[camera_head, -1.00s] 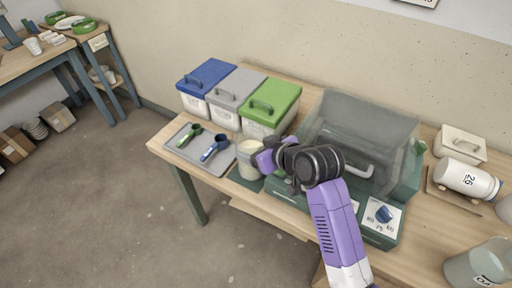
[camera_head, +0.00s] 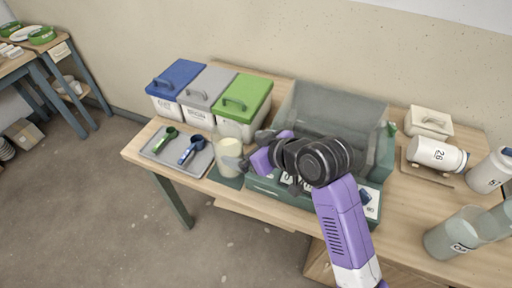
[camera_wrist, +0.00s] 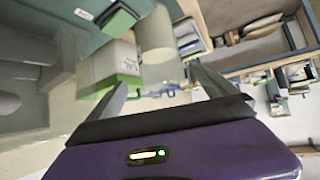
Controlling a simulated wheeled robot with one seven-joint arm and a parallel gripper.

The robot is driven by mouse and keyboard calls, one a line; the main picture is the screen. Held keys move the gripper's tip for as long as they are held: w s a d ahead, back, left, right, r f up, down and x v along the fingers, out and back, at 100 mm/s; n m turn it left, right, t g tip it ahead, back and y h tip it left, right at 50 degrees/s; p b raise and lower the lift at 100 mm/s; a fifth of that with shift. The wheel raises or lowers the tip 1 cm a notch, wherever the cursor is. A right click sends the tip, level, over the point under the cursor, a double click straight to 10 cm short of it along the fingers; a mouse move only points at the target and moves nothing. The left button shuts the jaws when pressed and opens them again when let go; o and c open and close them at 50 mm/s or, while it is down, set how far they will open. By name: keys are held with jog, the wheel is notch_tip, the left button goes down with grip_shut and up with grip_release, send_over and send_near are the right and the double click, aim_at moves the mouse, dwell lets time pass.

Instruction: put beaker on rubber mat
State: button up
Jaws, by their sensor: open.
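A pale, cream-filled beaker (camera_head: 229,150) stands upright on the dark green rubber mat (camera_head: 225,179) at the table's front edge, between the spoon tray and the green box. My gripper (camera_head: 246,161) is open just right of the beaker, at about its height. In the wrist view the beaker (camera_wrist: 155,36) shows beyond and between my two spread fingers (camera_wrist: 157,88), with nothing held. Whether a fingertip touches the beaker cannot be told. My arm hides part of the green box's front.
Blue, grey and green lidded buckets (camera_head: 243,104) stand behind. A grey tray (camera_head: 160,155) with two scoops lies left. A clear-lidded box (camera_head: 330,110) is behind my arm.

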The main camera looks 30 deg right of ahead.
jog(key=v, duration=0.5)
jog(key=shift+f, duration=0.15)
jog(key=s+d+f+m+t+h, duration=0.1)
jog(key=s+f, duration=0.3)
jog(key=s, duration=0.3)
jog(key=s+f+t+h, duration=0.1)
jog(key=s+f, duration=0.3)
jog(key=s, duration=0.3)
jog(key=s+a+r+t, duration=0.1)
jog(key=s+a+r, duration=0.1)
jog(key=s, duration=0.6)
jog(key=s+a+r+m+t, duration=0.1)
jog(key=s+r, duration=0.3)
jog(key=s, duration=0.4)
jog(key=shift+s+a, duration=0.15)
jog(key=shift+a, duration=0.5)
